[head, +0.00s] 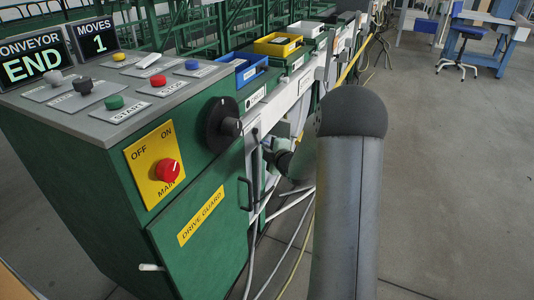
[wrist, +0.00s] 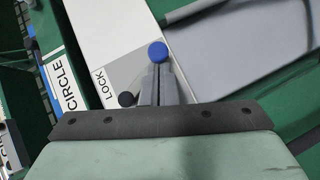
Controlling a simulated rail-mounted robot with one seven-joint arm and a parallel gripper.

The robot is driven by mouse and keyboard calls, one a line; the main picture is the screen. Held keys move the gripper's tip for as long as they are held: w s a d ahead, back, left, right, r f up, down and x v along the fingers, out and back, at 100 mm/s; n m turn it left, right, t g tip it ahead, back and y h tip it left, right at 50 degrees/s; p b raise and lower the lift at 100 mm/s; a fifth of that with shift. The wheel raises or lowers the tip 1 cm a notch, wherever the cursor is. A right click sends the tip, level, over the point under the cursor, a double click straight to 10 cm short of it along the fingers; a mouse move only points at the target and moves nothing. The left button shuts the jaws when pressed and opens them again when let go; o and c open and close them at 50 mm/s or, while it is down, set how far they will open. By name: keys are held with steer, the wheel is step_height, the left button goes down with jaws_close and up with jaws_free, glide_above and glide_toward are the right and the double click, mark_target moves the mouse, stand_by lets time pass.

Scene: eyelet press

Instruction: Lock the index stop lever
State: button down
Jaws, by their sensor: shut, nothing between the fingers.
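In the wrist view a lever with a round blue knob (wrist: 158,52) stands at a grey plate marked LOCK (wrist: 98,80). My gripper (wrist: 160,72) is shut, its grey fingers pointing at the knob from just below it in the picture. The fingers overlap the lever's shaft, so I cannot tell whether they touch it. A small black knob (wrist: 126,99) lies left of the fingers, near the LOCK word. In the head view my gripper is small and partly hidden behind my arm, beside the machine's white front rail; the lever cannot be made out there.
A green console (head: 110,200) with a red main switch (head: 168,171) and a black dial (head: 222,125) stands left. Blue (head: 243,67) and yellow (head: 278,44) bins line the machine. Cables (head: 290,240) hang below the rail.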

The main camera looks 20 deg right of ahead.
steer(key=b, duration=0.2)
steer(key=d+n+t+b, duration=0.1)
steer(key=b, duration=0.1)
steer(key=shift+w+b, duration=0.3)
steer(key=shift+d, duration=0.1)
